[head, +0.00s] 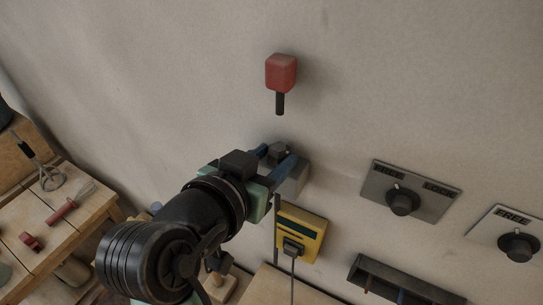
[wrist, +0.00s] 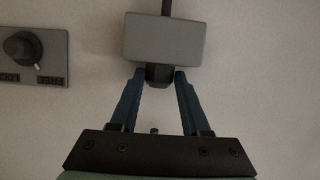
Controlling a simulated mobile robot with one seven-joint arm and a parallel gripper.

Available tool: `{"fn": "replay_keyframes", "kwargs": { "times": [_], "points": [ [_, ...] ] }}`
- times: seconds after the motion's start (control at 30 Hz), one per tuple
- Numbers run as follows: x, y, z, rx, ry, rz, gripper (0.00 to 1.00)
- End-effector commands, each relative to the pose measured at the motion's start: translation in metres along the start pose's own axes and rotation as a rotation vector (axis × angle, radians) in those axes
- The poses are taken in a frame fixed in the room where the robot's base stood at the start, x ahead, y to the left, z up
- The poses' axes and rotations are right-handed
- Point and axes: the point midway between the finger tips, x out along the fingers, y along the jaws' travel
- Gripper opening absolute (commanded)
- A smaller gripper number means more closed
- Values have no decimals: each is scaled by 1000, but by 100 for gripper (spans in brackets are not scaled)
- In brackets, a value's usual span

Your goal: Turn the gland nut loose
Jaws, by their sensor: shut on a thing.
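The gland nut (head: 279,148) is a small dark faceted piece at the upper end of a grey box (head: 295,182) on the wall. In the wrist view, the nut (wrist: 158,77) sits at the near edge of the grey box (wrist: 165,40). My gripper (head: 276,156) has its two blue fingers on either side of the nut and is shut on it. The wrist view also shows the fingertips of my gripper (wrist: 159,74) flanking the nut. The nut's threads are not visible.
A red box (head: 281,72) with a black stub hangs above. A knob plate (head: 425,204) and another knob plate (head: 512,232) are at right. A yellow unit (head: 313,227) with a plug and cable is below. A wooden workbench (head: 20,221) stands at left. The upper wall is mostly bare.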

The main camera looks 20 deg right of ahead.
Motion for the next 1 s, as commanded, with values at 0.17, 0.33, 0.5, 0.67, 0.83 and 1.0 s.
{"fn": "replay_keyframes", "kwargs": {
  "times": [0.17, 0.33, 0.5, 0.67, 0.83, 1.0],
  "points": [
    [0, 1, 0, -7, -1, -17, 0],
    [1, 4, 0, -38, -2, -88, 0],
    [0, 3, 0, -52, 1, -119, 0],
    [0, 3, 0, -53, 1, -119, 0],
    [0, 3, 0, -52, 1, -119, 65],
    [0, 3, 0, -52, 1, -118, 77]
  ]
}}
